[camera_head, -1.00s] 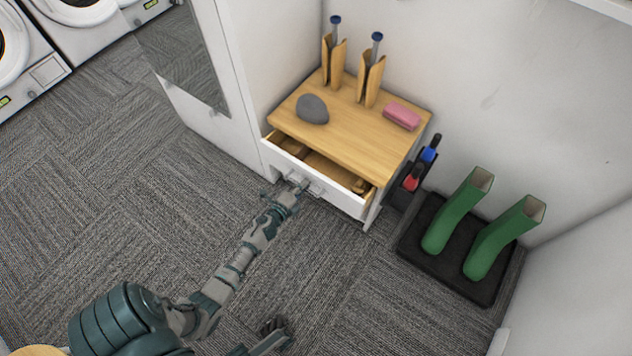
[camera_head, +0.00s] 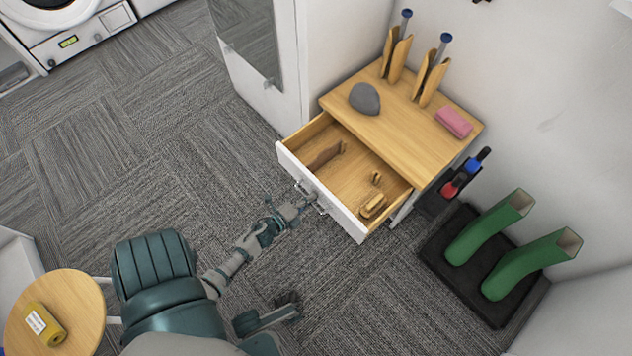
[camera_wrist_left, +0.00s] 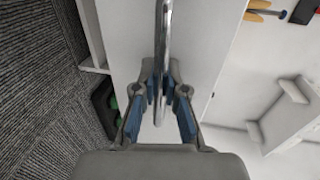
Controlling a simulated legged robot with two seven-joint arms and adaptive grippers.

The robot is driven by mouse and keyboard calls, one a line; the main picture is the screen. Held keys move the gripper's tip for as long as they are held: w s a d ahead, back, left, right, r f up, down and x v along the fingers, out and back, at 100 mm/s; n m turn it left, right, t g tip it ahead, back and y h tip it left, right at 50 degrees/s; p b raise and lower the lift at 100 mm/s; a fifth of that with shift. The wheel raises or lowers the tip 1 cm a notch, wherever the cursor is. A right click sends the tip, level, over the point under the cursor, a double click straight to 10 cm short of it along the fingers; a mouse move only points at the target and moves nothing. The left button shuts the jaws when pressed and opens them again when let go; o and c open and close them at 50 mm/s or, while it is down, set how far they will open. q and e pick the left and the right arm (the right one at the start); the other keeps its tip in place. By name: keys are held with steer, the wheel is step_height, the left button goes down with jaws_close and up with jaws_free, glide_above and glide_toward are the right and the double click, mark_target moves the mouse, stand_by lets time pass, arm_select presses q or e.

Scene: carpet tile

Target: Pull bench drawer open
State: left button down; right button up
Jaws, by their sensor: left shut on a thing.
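The bench (camera_head: 400,125) has a wooden top and a white-fronted drawer (camera_head: 323,193) that stands well out from it. Inside the drawer lie a brown item (camera_head: 325,156) at the left and small wooden pieces (camera_head: 373,205) at the right. My left gripper (camera_head: 304,203) is at the drawer front, shut on the metal handle (camera_wrist_left: 163,45), which runs between its fingers in the left wrist view (camera_wrist_left: 160,95). My right gripper (camera_head: 287,302) is low over the carpet, away from the bench; its fingers are too small to read.
A grey stone (camera_head: 364,98), a pink block (camera_head: 453,122) and two wooden holders (camera_head: 396,55) stand on the bench top. Green boots (camera_head: 490,228) stand on a black tray (camera_head: 440,262) at the right. A round table (camera_head: 85,300) is at lower left. Carpet left of the drawer is clear.

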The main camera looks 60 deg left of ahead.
arm_select(q)
steer(key=shift+s+d+f, duration=0.25)
steer(key=shift+s+d, duration=0.2)
steer(key=c, duration=1.3)
jaws_free()
steer(key=shift+o, duration=0.5)
steer(key=shift+a+r, duration=0.1)
steer(key=shift+r, duration=0.1)
